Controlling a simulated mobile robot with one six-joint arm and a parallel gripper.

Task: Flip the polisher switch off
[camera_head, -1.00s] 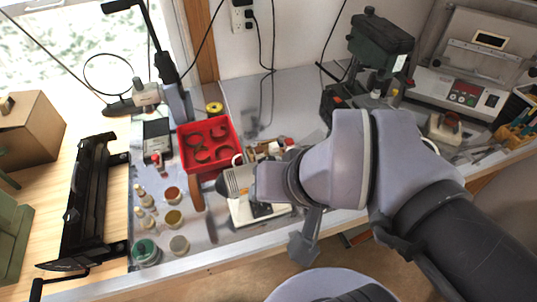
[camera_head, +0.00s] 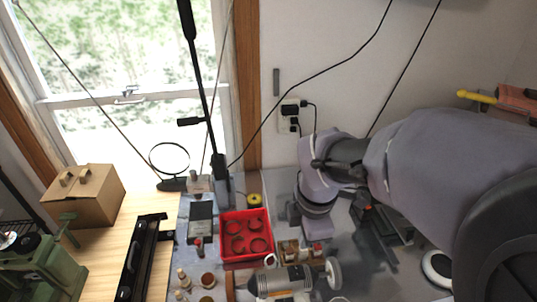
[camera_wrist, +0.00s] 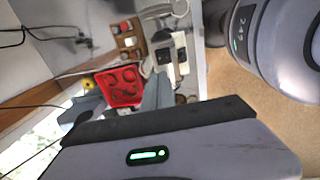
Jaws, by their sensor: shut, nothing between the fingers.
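The polisher (camera_head: 283,281) has a grey motor body with a white wheel on its right and a brown wheel on its left. It stands at the bench's front in the head view, its base cut off by the lower edge. In the wrist view its pale base (camera_wrist: 182,54) shows near the upper middle. I cannot make out the switch's position. My gripper (camera_head: 300,222) is beyond and above the polisher, apart from it, beside the red tray. In the wrist view my gripper (camera_wrist: 122,98) is in the foreground, shut and empty.
A red tray (camera_head: 222,240) with dark rings sits behind the polisher. A small wooden rack (camera_head: 305,251) with bottles stands beside it. Jars (camera_head: 208,281) are at left. A black lamp post (camera_head: 220,180) rises behind. My arm covers the bench's right side.

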